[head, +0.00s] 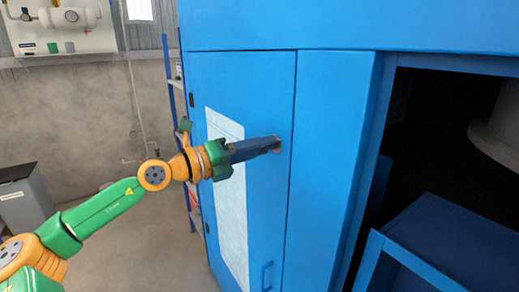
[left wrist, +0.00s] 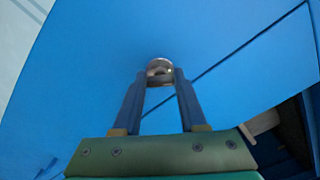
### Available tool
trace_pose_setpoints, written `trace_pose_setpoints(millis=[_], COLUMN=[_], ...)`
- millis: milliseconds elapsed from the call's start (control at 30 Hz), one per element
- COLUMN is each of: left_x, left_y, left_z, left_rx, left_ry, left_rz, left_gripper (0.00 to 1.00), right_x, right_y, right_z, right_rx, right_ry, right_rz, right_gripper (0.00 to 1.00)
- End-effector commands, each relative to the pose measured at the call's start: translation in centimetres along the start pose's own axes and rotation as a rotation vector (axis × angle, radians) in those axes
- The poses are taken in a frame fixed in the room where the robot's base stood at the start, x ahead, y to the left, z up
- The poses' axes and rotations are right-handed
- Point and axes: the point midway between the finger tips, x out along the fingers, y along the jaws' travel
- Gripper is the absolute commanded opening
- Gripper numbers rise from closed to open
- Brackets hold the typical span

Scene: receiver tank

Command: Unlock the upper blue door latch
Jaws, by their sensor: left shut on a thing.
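The blue door (head: 262,95) is closed, with a pale sheet on its left part. The upper latch (head: 279,145) is a small round metal piece near the door's right edge. It also shows in the left wrist view (left wrist: 160,66), close to the door seam. My left gripper (head: 273,146) reaches it from the left, and its two blue fingers (left wrist: 159,78) are shut on the sides of the latch. The fingertips hide part of the latch, so I cannot tell which way it is turned. My right gripper is not in view.
A blue handle (head: 268,276) sits lower on the door. To the right is a dark opening with a blue box-like part (head: 432,238) and a grey cylinder (head: 500,130). A blue rack (head: 176,95) stands behind the door's left side. Floor at left is clear near a grey bin (head: 25,195).

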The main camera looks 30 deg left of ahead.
Motion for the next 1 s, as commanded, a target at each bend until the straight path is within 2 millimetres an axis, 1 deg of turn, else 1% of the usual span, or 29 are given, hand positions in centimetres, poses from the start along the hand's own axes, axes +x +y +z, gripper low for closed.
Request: trace_pose_setpoints(millis=[300,500,700,1000], left_x=[-0.03,-0.02,-0.01,-0.01], left_y=[0.03,0.04,0.10,0.14], left_z=[0.15,0.15,0.09,0.05], left_rx=[-0.286,-0.440,-0.554,-0.639], left_ry=[-0.004,-0.004,-0.003,-0.003], left_rz=[-0.001,-0.001,-0.002,-0.002], left_gripper=[0.00,0.00,0.00,0.00], right_x=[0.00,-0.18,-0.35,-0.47], right_y=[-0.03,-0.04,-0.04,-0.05], right_z=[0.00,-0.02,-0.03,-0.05], right_rx=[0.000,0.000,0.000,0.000], right_ry=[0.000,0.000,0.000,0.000], right_rz=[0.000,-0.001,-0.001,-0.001], right_gripper=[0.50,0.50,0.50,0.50])
